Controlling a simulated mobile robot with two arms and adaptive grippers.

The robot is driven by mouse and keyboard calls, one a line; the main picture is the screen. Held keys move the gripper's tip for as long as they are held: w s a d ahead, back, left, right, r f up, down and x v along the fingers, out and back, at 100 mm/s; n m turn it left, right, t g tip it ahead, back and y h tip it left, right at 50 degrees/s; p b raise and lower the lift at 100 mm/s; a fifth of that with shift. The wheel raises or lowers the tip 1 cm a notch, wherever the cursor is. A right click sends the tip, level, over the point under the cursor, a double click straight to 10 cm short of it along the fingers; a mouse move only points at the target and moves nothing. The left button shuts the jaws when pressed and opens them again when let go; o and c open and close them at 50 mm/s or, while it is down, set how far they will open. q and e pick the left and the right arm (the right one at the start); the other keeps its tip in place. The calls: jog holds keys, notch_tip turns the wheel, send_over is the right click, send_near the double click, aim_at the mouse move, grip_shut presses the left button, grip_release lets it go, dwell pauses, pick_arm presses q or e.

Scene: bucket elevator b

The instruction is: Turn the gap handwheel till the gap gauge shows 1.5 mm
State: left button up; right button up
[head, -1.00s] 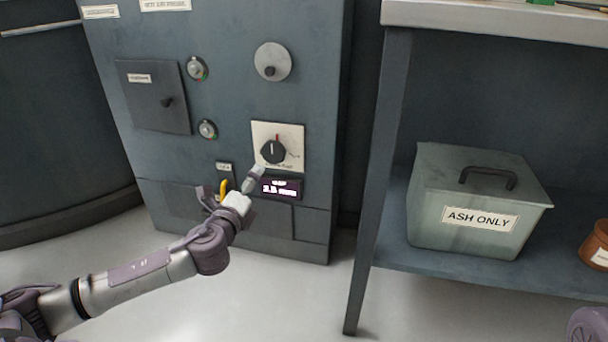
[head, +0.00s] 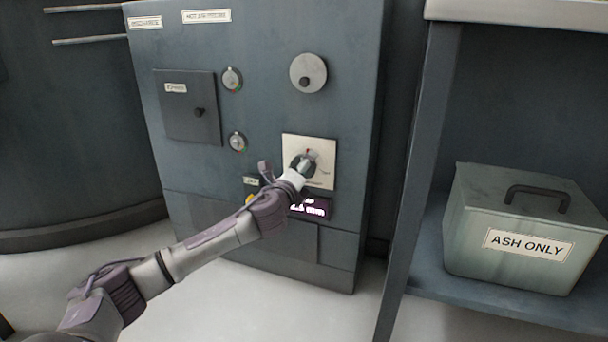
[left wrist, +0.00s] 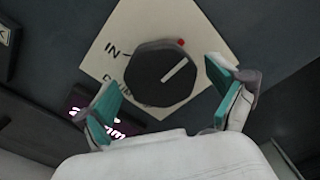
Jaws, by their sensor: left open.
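A black round knob with a pale pointer line sits on a white plate (head: 323,150). In the left wrist view the knob (left wrist: 163,74) has "IN" lettering and a red mark beside it. My left gripper (head: 303,168) is at this knob, open; in the left wrist view its teal-padded fingers (left wrist: 168,100) stand either side of the knob's near part, with no clear contact. A grey disc with a small black crank knob, like a handwheel (head: 308,73), is higher on the cabinet. A dark gauge display (head: 311,208) is below the plate, partly covered by my arm; its digits are blurred. My right gripper is out of view.
The grey cabinet also carries a small door (head: 187,107) and two round dials (head: 232,79) left of the handwheel. A yellow part (head: 249,200) shows beside my arm. A shelf unit (head: 405,190) with a lidded "ASH ONLY" box (head: 525,230) stands at right.

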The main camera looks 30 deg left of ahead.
pick_arm(q)
jog(key=shift+w+a, duration=0.15)
jog(key=shift+w, duration=0.25)
jog(key=shift+c, duration=0.2)
jog(key=c, duration=1.1)
